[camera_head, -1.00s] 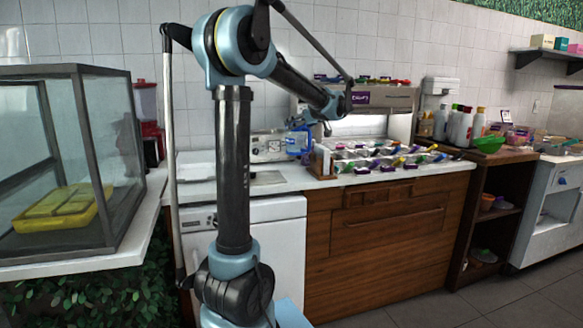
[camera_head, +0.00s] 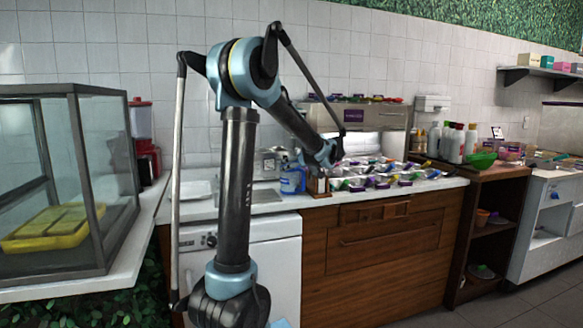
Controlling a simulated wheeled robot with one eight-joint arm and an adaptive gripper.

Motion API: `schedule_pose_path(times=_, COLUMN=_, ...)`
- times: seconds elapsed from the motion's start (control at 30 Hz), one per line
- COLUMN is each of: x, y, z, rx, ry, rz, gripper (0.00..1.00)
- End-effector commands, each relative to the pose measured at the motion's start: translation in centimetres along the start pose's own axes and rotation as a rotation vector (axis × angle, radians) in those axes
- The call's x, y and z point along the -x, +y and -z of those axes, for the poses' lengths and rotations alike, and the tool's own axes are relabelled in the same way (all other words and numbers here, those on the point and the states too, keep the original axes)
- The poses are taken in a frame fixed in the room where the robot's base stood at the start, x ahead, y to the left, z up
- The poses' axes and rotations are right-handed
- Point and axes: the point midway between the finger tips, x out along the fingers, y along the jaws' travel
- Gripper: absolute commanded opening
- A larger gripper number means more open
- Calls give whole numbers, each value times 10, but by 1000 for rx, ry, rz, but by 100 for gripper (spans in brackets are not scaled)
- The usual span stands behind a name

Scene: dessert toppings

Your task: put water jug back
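The blue translucent water jug (camera_head: 292,180) appears upright on the counter beside the sink, just left of a small wooden holder (camera_head: 318,186). My gripper (camera_head: 331,167) is at the end of the arm, in front of the toppings area and to the right of the jug. A gap seems to show between gripper and jug, but depth is hard to judge. The fingers are small and dark against the clutter, so I cannot tell whether they are open or shut. No object is clearly seen in them.
The counter (camera_head: 247,210) holds a sink at left and several colourful topping containers (camera_head: 385,176) at right. Bottles (camera_head: 457,143) and a green bowl (camera_head: 482,160) stand farther right. A glass case (camera_head: 75,95) with a yellow tray (camera_head: 58,227) is at the left.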

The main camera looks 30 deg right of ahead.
Motion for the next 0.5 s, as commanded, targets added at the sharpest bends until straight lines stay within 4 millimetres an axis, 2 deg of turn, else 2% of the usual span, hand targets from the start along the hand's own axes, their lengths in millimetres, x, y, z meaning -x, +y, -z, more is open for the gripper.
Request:
schedule_pose_path(times=0.23, x=0, y=0, z=0, rx=0, ry=1, rz=0, gripper=6)
schedule_pose_path(times=0.27, x=0, y=0, z=-1, rx=0, ry=0, rz=0, gripper=77)
schedule_pose_path(times=0.33, x=0, y=0, z=-1, rx=0, ry=0, rz=0, gripper=92)
schedule_pose_path(times=0.5, x=0, y=0, z=-1, rx=0, ry=0, rz=0, gripper=92)
